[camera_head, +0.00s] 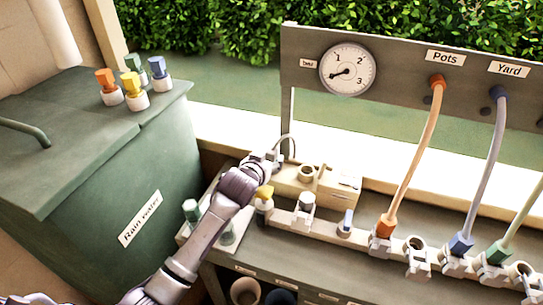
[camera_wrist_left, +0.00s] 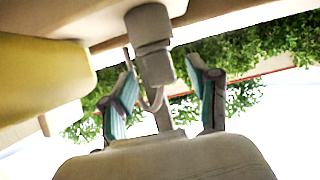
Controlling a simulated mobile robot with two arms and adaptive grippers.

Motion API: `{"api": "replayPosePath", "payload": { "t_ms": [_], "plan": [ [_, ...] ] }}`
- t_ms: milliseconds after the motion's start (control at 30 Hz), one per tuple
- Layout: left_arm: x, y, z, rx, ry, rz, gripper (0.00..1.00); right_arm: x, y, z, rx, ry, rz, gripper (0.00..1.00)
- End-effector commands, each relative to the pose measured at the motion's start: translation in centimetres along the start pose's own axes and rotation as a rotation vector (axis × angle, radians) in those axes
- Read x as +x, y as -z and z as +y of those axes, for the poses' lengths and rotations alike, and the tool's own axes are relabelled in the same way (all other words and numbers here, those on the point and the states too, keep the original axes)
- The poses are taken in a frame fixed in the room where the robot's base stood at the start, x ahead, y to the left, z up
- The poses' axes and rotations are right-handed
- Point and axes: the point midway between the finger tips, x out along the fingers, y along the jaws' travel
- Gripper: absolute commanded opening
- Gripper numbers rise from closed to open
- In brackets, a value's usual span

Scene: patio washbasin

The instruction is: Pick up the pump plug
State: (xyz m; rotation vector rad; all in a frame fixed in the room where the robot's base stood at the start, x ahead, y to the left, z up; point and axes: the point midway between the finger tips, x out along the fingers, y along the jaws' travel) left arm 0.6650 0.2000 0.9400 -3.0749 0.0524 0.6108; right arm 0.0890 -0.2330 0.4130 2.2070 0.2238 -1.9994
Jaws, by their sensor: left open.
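In the wrist view a pale grey cylindrical plug (camera_wrist_left: 152,45), seemingly the pump plug, lies between the two teal-padded fingers of my left gripper (camera_wrist_left: 163,80). The fingers are apart, with gaps visible on both sides of the plug. A thin pale cord (camera_wrist_left: 154,102) curves near its end. In the head view my left gripper (camera_head: 274,157) is at the left end of the beige pump box (camera_head: 330,188). The looped cord (camera_head: 287,136) rises just behind it. The plug is mostly hidden there by the gripper. My right gripper is not in view.
A yellow-topped fitting (camera_head: 264,192) stands close under my left wrist. A manifold with hose couplings (camera_head: 383,243) runs right along the bench. A gauge panel (camera_head: 300,95) stands behind. The green rain water tank (camera_head: 165,150) is at left, with several coloured caps on top.

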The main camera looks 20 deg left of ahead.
Motion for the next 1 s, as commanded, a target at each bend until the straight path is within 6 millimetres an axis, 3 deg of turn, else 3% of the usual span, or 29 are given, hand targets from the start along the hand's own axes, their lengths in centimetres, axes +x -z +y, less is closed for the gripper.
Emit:
{"api": "replayPosePath", "payload": {
  "t_ms": [133, 400, 767, 1000],
  "plan": [
    [1.34, 0.00, 0.04, 0.001, 0.000, 0.000, 0.60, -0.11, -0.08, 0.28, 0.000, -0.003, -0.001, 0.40],
    [1.50, -0.05, 0.03, 0.001, -0.001, 0.000, 0.59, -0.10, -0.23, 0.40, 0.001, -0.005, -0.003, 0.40],
    [1.48, -0.05, 0.03, 0.001, -0.001, 0.000, 0.00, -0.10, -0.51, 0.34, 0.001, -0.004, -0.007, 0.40],
    [1.47, 0.02, 0.03, 0.001, -0.001, 0.001, 0.00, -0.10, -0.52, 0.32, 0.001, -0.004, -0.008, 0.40]
  ]
}}
